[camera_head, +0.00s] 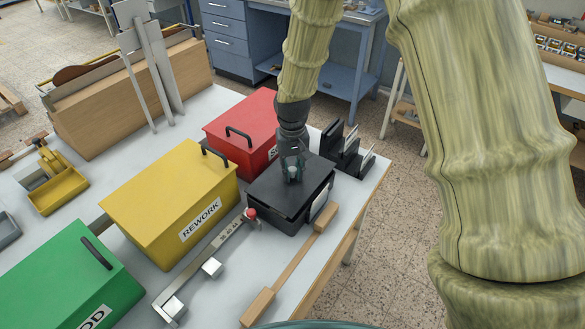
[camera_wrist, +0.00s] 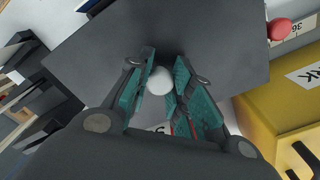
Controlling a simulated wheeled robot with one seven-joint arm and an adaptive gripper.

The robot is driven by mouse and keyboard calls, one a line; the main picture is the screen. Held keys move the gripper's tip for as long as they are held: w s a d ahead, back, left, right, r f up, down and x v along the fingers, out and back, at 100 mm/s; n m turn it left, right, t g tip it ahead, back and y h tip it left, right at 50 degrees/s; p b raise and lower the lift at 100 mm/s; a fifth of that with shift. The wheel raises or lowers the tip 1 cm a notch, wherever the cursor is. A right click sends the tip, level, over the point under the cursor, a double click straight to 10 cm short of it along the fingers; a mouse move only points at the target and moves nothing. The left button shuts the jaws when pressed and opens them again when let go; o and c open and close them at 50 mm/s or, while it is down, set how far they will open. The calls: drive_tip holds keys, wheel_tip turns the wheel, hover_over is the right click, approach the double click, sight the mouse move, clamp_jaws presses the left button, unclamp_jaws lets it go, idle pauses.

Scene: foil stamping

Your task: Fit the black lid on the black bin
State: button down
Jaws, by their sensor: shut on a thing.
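The black lid (camera_head: 313,181) is over the black bin (camera_head: 272,213) near the right end of the table. It looks roughly level and lined up with the rim; I cannot tell whether it rests on the rim or hangs just above. My gripper (camera_head: 293,174) points down at the middle of the lid, shut on its small pale round knob (camera_wrist: 159,81). In the wrist view, the teal finger pads flank the knob, and the dark lid (camera_wrist: 215,45) fills much of the picture. The bin is mostly hidden beneath the lid.
A red bin (camera_head: 243,123), a yellow REWORK bin (camera_head: 160,205) and a green bin (camera_head: 65,275) stand to the left. A metal bar with a red knob (camera_head: 250,213) and a wooden-ended rod (camera_head: 290,264) lie close in front. Black upright holders (camera_head: 345,153) stand just behind right.

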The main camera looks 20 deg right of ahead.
sight(292, 169)
drive_tip(key=shift+f, duration=0.35)
drive_tip(key=c, duration=1.3)
unclamp_jaws()
wheel_tip(292, 169, up, 13)
drive_tip(key=b, duration=0.2)
drive_tip(key=shift+r+b, duration=0.1)
drive_tip(key=shift+b, duration=0.25)
